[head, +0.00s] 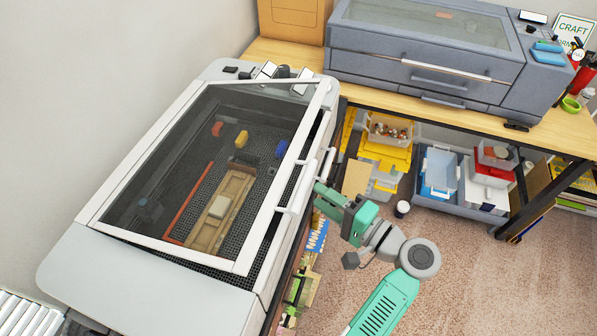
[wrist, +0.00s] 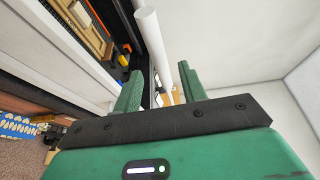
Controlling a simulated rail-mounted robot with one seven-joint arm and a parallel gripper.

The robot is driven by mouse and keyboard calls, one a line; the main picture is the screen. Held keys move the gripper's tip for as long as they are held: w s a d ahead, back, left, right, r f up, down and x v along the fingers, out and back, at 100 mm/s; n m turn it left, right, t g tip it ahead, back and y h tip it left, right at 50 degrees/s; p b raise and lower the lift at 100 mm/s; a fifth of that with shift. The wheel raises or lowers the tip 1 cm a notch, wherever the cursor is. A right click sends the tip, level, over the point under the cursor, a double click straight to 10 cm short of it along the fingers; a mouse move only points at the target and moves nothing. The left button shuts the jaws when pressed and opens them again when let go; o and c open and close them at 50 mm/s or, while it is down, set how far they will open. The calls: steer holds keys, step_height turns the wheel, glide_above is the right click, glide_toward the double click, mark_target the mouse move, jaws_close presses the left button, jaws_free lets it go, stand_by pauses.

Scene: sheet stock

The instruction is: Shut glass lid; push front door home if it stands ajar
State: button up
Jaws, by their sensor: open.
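The glass lid (head: 150,148), a white frame around a dark pane, stands partly raised over the grey machine (head: 95,265); a dark gap with mesh bed shows under its front edge. A white bar handle (head: 296,190) is on the lid's front edge. A second white handle (head: 326,166) shows beside it, on the front side. My gripper (head: 319,190) is open close to these handles. In the wrist view a white bar (wrist: 153,42) runs down between the green fingers of my gripper (wrist: 161,90), with no grip on it visible. Whether the front door is ajar is unclear.
Inside the machine lie a wooden piece (head: 222,210) and small coloured blocks. A second grey machine (head: 425,50) stands on the wooden bench (head: 380,105) behind, with bins (head: 440,170) beneath. Carpet (head: 470,275) to the right is mostly clear.

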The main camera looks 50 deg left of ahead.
steer(key=a, duration=0.7)
steer(key=shift+s+a+f+p, duration=0.15)
steer(key=shift+s+a+p, duration=0.15)
steer(key=shift+a+p, duration=0.15)
jaws_close()
steer(key=shift+d+f, duration=0.1)
